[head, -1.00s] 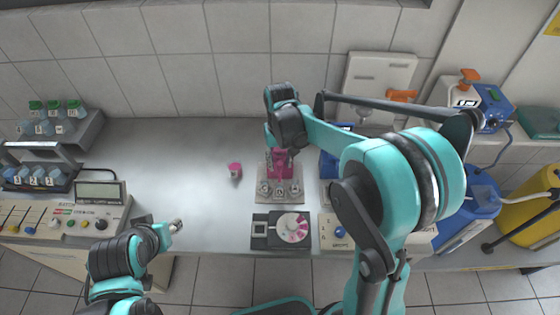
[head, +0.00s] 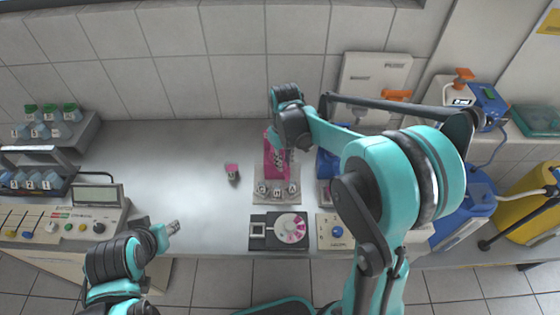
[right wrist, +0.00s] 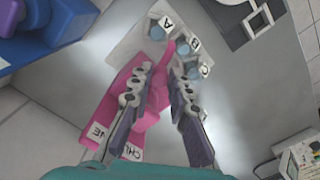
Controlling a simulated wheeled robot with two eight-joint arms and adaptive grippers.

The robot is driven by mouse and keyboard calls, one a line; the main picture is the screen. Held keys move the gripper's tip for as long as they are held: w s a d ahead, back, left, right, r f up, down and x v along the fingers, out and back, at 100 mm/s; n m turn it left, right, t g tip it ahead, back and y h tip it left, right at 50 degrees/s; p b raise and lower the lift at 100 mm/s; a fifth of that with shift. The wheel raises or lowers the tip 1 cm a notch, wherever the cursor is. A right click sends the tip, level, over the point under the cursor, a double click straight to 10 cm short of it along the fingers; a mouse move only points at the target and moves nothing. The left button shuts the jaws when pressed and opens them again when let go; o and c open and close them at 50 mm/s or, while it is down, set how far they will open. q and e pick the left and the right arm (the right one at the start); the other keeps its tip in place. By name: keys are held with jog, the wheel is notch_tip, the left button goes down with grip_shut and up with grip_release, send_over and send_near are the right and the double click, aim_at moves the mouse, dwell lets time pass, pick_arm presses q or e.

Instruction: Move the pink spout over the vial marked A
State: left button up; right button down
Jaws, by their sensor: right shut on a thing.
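The pink spout (right wrist: 171,48) extends from a pink dispenser body (right wrist: 108,104) that carries a partly hidden label. My right gripper (right wrist: 160,82) is shut on the spout, with a finger on either side. In the right wrist view the spout tip appears between vial A (right wrist: 157,31) and vial B (right wrist: 182,48), close to both; its exact height above them cannot be told. Vial C (right wrist: 196,70) is beside B. In the head view my right gripper (head: 283,155) partly covers the pink body (head: 271,160). My left gripper (head: 174,227) is apart, at the bench's front; its fingers are too small to judge.
The vials stand in a grey plate (head: 258,199). A dial device (head: 291,228) is in front of it, a small pink-topped item (head: 232,172) to its left. Blue equipment (head: 327,164) stands close on the right. The bench's left middle is clear.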

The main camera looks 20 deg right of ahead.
jog(key=shift+w+d+n, duration=0.15)
jog(key=shift+d+n, duration=0.55)
jog(key=shift+n, duration=0.5)
jog(key=c, duration=1.4)
grip_release()
notch_tip(320, 180, up, 12)
